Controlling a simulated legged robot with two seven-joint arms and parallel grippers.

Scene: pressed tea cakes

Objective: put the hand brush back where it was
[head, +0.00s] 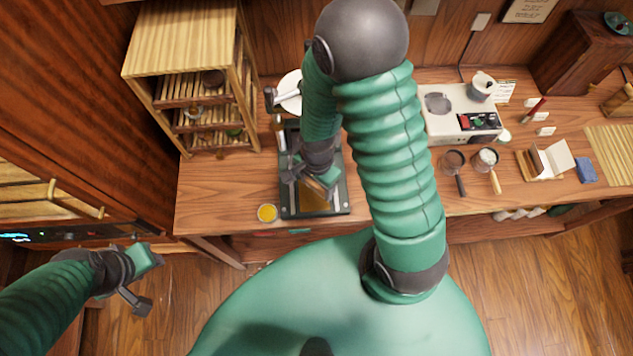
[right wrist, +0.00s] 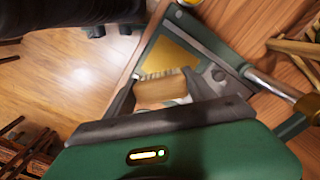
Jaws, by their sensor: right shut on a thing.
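The hand brush (right wrist: 162,91) shows in the right wrist view, with a wooden block and pale bristles. My right gripper (right wrist: 155,97) is shut on it, one finger on each side of the block. In the head view my right gripper (head: 312,182) is over the dark press plate with a brass-coloured middle (head: 345,196), and the brush (head: 327,177) shows only in part beneath it. I cannot tell whether the bristles touch the plate. My left gripper (head: 143,282) hangs at the lower left, off the counter, its fingers apart and empty.
A small bowl of amber liquid (head: 267,213) stands left of the plate near the counter's front edge. A slatted wooden rack (head: 187,60) stands at the back left.

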